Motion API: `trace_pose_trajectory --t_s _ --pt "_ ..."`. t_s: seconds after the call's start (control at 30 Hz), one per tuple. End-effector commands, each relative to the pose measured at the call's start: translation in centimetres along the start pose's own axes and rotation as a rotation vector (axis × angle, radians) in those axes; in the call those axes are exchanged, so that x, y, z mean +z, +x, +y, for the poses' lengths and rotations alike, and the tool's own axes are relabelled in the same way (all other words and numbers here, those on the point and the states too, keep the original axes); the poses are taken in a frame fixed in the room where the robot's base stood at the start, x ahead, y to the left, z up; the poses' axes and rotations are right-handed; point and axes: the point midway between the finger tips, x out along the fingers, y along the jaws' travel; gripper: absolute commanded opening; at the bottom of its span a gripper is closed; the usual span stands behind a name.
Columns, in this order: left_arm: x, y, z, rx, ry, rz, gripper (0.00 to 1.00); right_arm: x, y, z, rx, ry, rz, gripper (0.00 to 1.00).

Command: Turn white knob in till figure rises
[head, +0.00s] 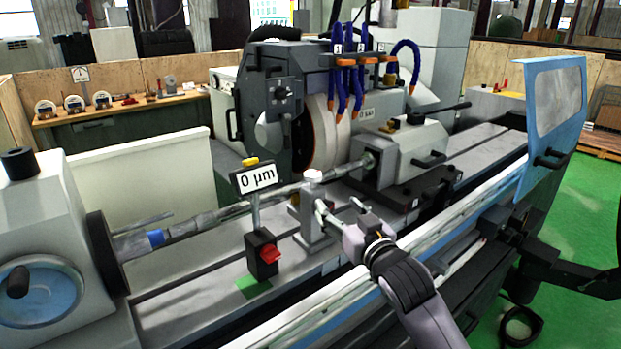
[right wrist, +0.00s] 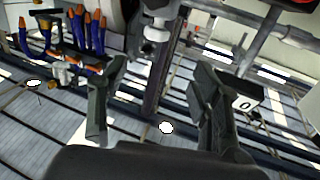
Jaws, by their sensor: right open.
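A white knob (head: 313,176) tops the grey steady rest (head: 309,228) at the workpiece; a white disc (right wrist: 166,127), likely this knob, shows between the fingers in the right wrist view. A pale cylinder (right wrist: 157,33) sticks out from the rest's other end there. The display (head: 257,177) on a stand left of the rest reads "0 µm". My right gripper (head: 341,207) is open and empty, in front of the rest and below and right of the top knob. I cannot tell whether a finger touches the rest. My left gripper is out of view.
A long workpiece (head: 178,229) runs from the headstock to the tailstock (head: 400,152). The grinding wheel (head: 327,130) and blue hoses (head: 341,90) stand behind. The display's base has a red switch (head: 269,254). A blue door (head: 556,105) is at the right.

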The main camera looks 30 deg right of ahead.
Motion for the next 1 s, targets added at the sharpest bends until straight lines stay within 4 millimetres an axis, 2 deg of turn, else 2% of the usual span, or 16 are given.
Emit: trace_pose_trajectory --t_s 0.1,0.27,0.47,0.7,0.83,1.0 --pt "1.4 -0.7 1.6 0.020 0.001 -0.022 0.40 -0.3 1.6 0.0 0.001 0.000 0.002 0.58" --pt "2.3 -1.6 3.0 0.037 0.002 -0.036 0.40 -0.4 4.9 0.1 0.003 -0.001 0.001 0.58" --pt "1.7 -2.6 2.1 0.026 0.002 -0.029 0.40 -0.5 9.3 0.1 0.003 -0.001 0.001 0.58" --pt "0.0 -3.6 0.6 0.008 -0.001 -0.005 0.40 -0.4 13.8 0.1 0.003 -0.002 0.002 0.58" --pt "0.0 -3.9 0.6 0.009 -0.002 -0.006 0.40 -0.2 15.5 0.1 0.003 -0.001 0.001 0.58" --pt "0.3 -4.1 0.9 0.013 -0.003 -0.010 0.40 -0.1 16.7 0.1 0.003 -0.001 0.001 0.58"
